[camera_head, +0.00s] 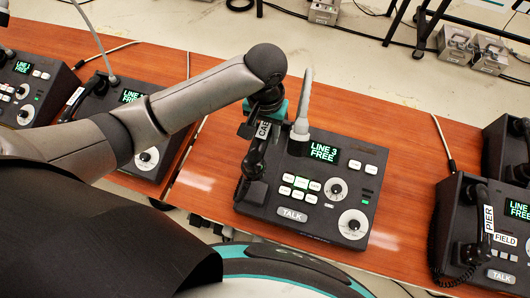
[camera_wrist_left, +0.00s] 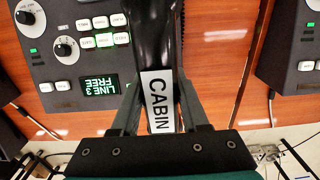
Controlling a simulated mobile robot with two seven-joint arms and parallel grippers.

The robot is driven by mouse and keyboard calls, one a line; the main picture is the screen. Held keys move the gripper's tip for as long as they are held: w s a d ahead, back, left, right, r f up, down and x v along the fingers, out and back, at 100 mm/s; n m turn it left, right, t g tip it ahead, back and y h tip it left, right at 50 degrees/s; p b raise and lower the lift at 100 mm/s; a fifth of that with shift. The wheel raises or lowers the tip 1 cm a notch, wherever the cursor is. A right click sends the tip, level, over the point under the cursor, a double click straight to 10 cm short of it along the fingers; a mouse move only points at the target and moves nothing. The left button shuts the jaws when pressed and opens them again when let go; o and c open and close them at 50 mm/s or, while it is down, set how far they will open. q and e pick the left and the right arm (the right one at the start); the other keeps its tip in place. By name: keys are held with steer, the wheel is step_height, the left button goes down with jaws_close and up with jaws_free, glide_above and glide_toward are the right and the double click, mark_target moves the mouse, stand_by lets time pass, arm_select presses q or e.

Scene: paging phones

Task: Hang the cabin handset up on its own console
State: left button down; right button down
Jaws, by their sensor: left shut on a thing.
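The black cabin handset (camera_head: 252,165), with a white CABIN label, lies along the left side of a dark console (camera_head: 330,187) whose screen reads LINE 3 FREE. In the left wrist view, the handset (camera_wrist_left: 154,35) runs up between the fingers, its label (camera_wrist_left: 158,100) facing the camera. My left gripper (camera_head: 264,122) is shut on the handset near its upper end; it also shows in the left wrist view (camera_wrist_left: 160,84). The arm and gripper hide the handset's top, and I cannot tell whether it rests in the cradle. My right gripper is not in view.
Another console (camera_head: 501,230) with a PIER handset (camera_head: 487,219) stands at the right. More consoles, one showing LINE 1 FREE (camera_head: 25,85), stand at the left. A grey gooseneck microphone (camera_head: 304,100) rises close beside my gripper. Bare wooden desk (camera_head: 410,170) lies between consoles.

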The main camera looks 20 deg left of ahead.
arm_select(q)
steer(key=shift+s+d+f+p, duration=0.15)
steer(key=shift+s+f+p, duration=0.2)
steer(key=shift+s+f, duration=0.15)
steer(key=b, duration=0.2)
glide_above(265, 159)
steer(key=s, duration=0.1)
steer(key=f, duration=0.7)
steer(key=shift+s+d, duration=0.15)
steer(key=shift+d, duration=0.05)
steer(key=shift+f, duration=1.55)
steer(key=shift+f, duration=0.1)
steer(key=shift+c, duration=2.1)
jaws_free()
step_height(265, 159, up, 12)
steer(key=shift+r+p, duration=0.1)
steer(key=shift+p, duration=1.15)
steer(key=shift+s, duration=0.1)
